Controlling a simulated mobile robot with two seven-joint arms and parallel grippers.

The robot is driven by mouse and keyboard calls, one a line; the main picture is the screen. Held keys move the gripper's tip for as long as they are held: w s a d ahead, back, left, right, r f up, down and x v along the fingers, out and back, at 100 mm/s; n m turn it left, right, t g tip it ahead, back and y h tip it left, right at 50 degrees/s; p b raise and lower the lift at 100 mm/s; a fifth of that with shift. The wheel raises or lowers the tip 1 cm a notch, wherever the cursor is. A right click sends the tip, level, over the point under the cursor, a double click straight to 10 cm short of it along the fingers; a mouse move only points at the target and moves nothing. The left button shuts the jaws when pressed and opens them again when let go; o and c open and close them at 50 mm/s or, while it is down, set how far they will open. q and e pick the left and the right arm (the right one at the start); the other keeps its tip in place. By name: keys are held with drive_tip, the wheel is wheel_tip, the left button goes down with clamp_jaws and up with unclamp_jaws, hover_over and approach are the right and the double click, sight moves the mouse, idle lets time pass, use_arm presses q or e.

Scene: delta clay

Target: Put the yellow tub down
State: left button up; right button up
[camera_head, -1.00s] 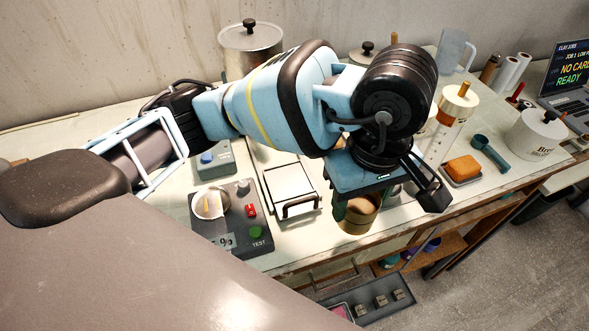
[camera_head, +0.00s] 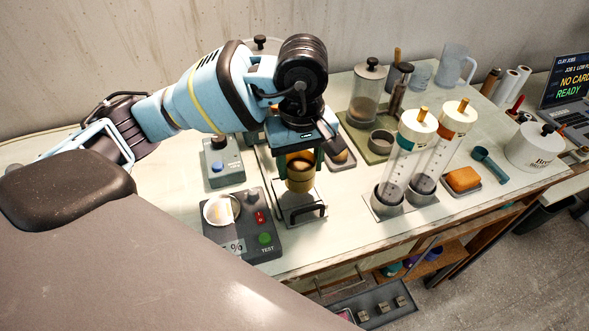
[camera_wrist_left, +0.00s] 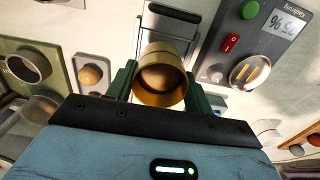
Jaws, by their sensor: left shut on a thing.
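The yellow tub (camera_head: 300,176) is a short, open, round cup with brownish contents. My left gripper (camera_head: 300,160) is shut on it, one green finger on each side. The tub is upright in the head view, in front of or above a pale flat plate with a dark handle (camera_head: 305,211); I cannot tell whether it touches. In the left wrist view the tub (camera_wrist_left: 162,78) sits between the green fingers, its open mouth showing, with the handled plate (camera_wrist_left: 172,14) beyond it. My right gripper is not in view.
A dark test box (camera_head: 243,226) with a dish and buttons stands left of the tub. A grey box with a blue button (camera_head: 222,163) is behind it. Two clear cylinders (camera_head: 402,165) stand right, near an orange sponge (camera_head: 463,179). Bare bench lies between.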

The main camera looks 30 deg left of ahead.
use_arm(q)
drive_tip(key=shift+a, duration=0.15)
drive_tip(key=shift+w+a+f, duration=0.1)
drive_tip(key=shift+a+f, duration=0.15)
drive_tip(key=shift+f, duration=0.4)
drive_tip(key=shift+w+a+f, duration=0.1)
drive_tip(key=shift+a+f, duration=0.15)
drive_tip(key=shift+f, duration=0.35)
drive_tip(key=shift+f+p, duration=0.3)
drive_tip(key=shift+f, duration=0.25)
drive_tip(key=shift+f, duration=0.15)
drive_tip(key=o, duration=1.2)
drive_tip(key=shift+c, duration=0.2)
wheel_tip(320, 180, up, 12)
